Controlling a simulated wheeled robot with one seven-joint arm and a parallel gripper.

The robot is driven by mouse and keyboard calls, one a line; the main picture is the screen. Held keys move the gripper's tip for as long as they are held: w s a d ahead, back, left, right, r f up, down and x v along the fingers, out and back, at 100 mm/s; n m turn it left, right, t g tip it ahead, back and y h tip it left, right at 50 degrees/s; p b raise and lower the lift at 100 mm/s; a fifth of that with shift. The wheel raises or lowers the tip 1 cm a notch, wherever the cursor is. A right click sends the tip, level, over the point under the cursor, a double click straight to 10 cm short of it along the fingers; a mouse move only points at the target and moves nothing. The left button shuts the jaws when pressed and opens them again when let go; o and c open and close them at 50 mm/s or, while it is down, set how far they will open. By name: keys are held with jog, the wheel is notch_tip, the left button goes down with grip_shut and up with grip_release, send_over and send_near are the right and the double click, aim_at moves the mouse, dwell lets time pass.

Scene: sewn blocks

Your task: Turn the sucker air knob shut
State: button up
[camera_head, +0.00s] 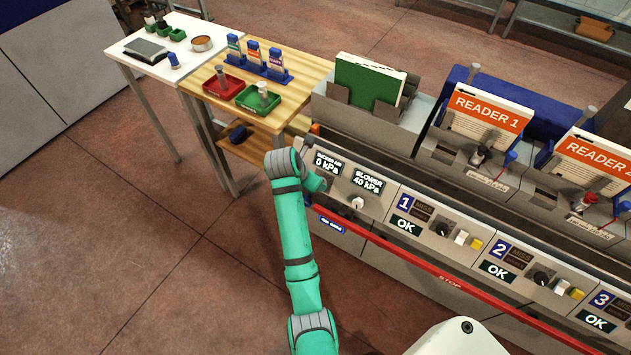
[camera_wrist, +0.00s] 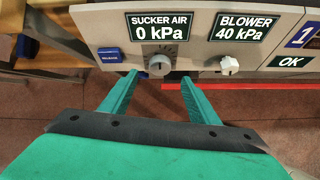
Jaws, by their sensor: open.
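The sucker air knob (camera_wrist: 159,65) is a round grey dial on the panel in the wrist view, below the sucker air display (camera_wrist: 158,26), which reads 0 kPa. My gripper (camera_wrist: 159,78) is open, with one green finger to the lower left of the knob and one to its lower right. The knob shows between the fingertips, and I see no grip on it. In the head view my gripper (camera_head: 318,182) is at the left end of the panel and hides the knob.
The white blower knob (camera_wrist: 229,66) is to the right, under a 40 kPa display (camera_wrist: 243,28). A blue block (camera_wrist: 109,55) sits left of the sucker air knob. A red rail (camera_head: 440,272) runs along the machine's front. A wooden table (camera_head: 290,112) with trays stands behind left.

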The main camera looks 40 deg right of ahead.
jog(key=shift+v, duration=1.5)
jog(key=s+a+f+m+t, duration=0.3)
jog(key=s+a+f+m, duration=0.1)
jog(key=a+f, duration=0.65)
jog(key=s+a+f+m+t+y, duration=0.25)
jog(key=s+a+m+t, duration=0.2)
jog(key=s+a, duration=0.6)
jog(key=s+a+r+m+t+y, duration=0.1)
jog(key=s+a+r+m, duration=0.2)
jog(key=s+r, duration=0.3)
jog(key=s+a+r+m+t+y, duration=0.1)
jog(key=s+a+r+m, duration=0.3)
jog(key=s, duration=0.4)
jog(key=s+a+r+m+t+y, duration=0.1)
jog(key=s+a+r+m+t, duration=0.2)
jog(key=s+r, duration=0.4)
jog(key=shift+a+r+m, duration=0.35)
jog(key=shift+a+m, duration=0.35)
jog(key=shift+m, duration=0.45)
jog(key=shift+t, duration=0.25)
